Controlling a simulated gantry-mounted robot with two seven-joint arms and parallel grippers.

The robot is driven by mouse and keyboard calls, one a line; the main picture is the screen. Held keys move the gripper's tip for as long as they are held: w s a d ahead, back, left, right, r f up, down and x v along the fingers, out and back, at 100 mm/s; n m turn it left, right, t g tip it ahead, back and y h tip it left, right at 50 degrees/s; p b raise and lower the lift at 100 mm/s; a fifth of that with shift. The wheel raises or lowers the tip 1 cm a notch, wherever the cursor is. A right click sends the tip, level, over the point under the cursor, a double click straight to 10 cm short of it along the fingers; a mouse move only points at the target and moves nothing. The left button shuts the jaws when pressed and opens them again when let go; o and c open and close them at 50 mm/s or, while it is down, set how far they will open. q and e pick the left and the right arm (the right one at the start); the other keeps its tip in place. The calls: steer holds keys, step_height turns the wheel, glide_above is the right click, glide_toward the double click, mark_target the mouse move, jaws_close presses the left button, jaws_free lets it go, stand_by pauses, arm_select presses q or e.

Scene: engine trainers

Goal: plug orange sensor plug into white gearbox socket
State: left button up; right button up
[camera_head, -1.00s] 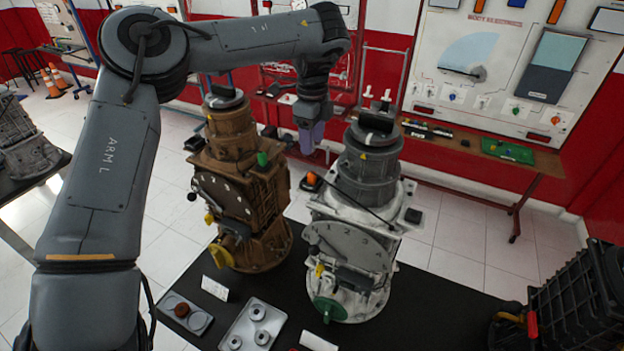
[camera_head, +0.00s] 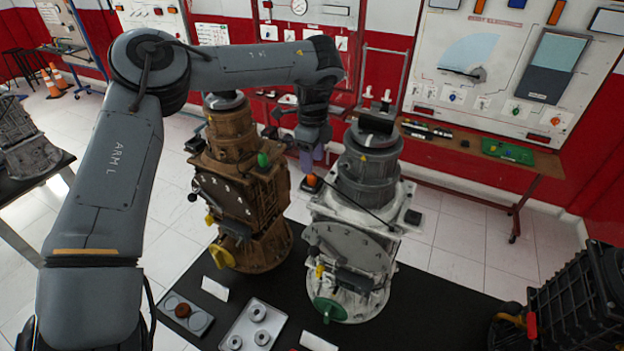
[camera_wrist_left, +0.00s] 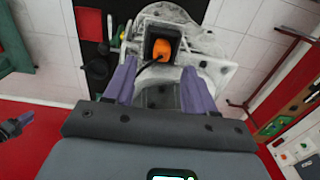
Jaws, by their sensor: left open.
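The orange sensor plug (camera_head: 311,180) is at the upper left side of the white gearbox (camera_head: 340,244). In the left wrist view the orange plug (camera_wrist_left: 166,50) lies in a dark square surround, with a dark cable leading off. I cannot make out the socket for certain. My left gripper (camera_head: 306,158) points down above the plug, close to the gearbox's upper part. In the left wrist view its purple fingers (camera_wrist_left: 159,90) are apart and empty, with the plug beyond their tips. My right gripper is not in view.
A brown gearbox (camera_head: 238,190) stands close on the left of the white one. A tray with metal rings (camera_head: 252,326) lies in front on the black table. A dark engine block (camera_head: 580,300) is at the right. A bench (camera_head: 535,165) stands behind.

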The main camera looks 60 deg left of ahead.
mark_target(312, 179)
arm_select(q)
steer(key=shift+f+p, duration=0.35)
steer(key=shift+f, duration=0.15)
step_height(312, 179, down, 3)
steer(key=shift+a+f+p, duration=0.1)
steer(key=shift+a+p, duration=0.05)
steer(key=shift+p, duration=0.45)
steer(key=shift+f, duration=0.5)
jaws_close()
